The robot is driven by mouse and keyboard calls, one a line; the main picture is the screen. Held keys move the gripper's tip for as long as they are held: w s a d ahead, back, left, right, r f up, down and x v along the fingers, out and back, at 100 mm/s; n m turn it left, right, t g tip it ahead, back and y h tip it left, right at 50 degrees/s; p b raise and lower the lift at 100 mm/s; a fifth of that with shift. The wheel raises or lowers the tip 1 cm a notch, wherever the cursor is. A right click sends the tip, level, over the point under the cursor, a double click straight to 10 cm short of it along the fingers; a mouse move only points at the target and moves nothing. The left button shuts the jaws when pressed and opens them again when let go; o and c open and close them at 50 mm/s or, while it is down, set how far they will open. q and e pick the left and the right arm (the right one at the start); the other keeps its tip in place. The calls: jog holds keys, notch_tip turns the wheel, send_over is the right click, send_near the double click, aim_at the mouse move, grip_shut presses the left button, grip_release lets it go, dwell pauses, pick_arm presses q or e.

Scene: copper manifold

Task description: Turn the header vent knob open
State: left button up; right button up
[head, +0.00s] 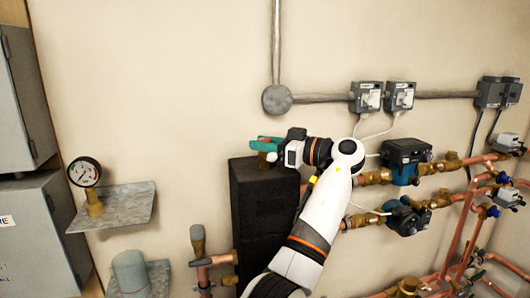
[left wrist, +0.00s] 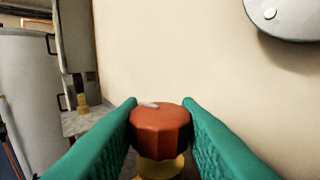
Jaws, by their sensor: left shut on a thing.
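The header vent knob (left wrist: 161,128) is a red-brown, fluted cap on a brass stem (left wrist: 160,167). It shows in the left wrist view, upright, with a short pale mark on the left of its top. The green fingers of my left gripper (left wrist: 161,112) are on either side of it, shut on it. In the head view my left gripper (head: 262,145) is above the black header block (head: 262,205). There the fingers hide most of the knob, and a bit of brass shows beneath them. My right gripper is not in view.
Left of the block are a pressure gauge (head: 84,172) on a grey shelf (head: 130,207) and a capped copper pipe (head: 198,243). To the right are pumps (head: 406,155) with brass valves and copper pipes. The wall behind is close; a round conduit box (head: 277,99) sits above.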

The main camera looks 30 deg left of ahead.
pick_arm(q)
jog(key=shift+n+g+h+p, duration=0.55)
jog(key=shift+n+g, duration=0.95)
jog(key=shift+g, duration=1.1)
jog(key=o, duration=0.9)
jog(key=shift+o, duration=0.2)
jog(key=shift+a, duration=0.1)
